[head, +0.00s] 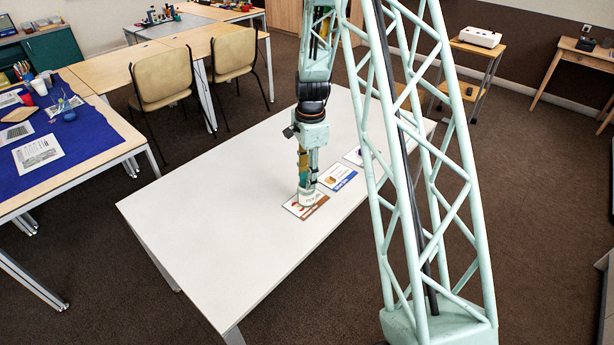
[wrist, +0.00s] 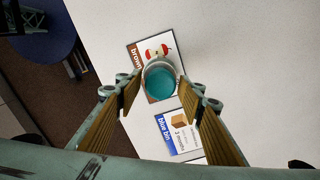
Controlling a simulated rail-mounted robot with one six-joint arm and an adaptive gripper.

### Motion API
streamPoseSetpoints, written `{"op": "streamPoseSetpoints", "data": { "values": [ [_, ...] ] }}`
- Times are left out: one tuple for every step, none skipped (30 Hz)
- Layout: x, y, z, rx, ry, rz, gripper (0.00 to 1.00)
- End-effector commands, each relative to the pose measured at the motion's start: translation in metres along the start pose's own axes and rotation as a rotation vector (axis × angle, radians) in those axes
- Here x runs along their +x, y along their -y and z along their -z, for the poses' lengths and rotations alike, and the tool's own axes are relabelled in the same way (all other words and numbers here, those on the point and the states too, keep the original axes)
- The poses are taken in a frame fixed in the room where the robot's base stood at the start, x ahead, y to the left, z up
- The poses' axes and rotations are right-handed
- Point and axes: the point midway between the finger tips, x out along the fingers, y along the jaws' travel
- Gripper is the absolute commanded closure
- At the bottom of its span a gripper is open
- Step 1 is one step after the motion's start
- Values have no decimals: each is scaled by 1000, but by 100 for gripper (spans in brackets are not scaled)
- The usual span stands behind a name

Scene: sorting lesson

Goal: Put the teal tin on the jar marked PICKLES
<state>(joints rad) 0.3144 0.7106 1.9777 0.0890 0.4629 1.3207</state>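A round teal top, seemingly the teal tin (wrist: 160,82), shows between my fingertips in the wrist view. A pale, rounded vessel (wrist: 155,64) shows just behind it; this seems to be the jar it sits on. In the head view a whitish jar (head: 307,198) with a label stands upright on the brown card, directly under my gripper (head: 305,184). I cannot read its label surely. My gripper points down, its two fingers spread on either side of the teal top with small gaps, so it looks open. The tin's sides are mostly hidden.
The jar stands on a brown-edged card (wrist: 137,58) with an apple core picture. A blue-edged card (head: 338,177) lies beside it, with another card (head: 360,156) beyond. The white table (head: 220,215) is clear on the left. A blue-covered table (head: 75,135) stands further left.

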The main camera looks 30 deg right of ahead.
Motion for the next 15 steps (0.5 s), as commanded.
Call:
{"op": "streamPoseSetpoints", "data": {
  "values": [
    [0,0,0,0,0,0,61],
    [0,0,0,0,0,0,61],
    [0,0,0,0,0,0,61],
    [0,0,0,0,0,0,61],
    [0,0,0,0,0,0,61],
    [0,0,0,0,0,0,61],
    [0,0,0,0,0,0,61],
    [0,0,0,0,0,0,61],
    [0,0,0,0,0,0,61],
    [-1,0,0,0,0,0,61],
    [-1,0,0,0,0,0,61],
    [-2,0,0,0,0,0,61],
    [-2,0,0,0,0,0,61],
    [-3,0,0,0,0,0,61],
    [-5,0,0,0,0,1,61]
  ]
}}
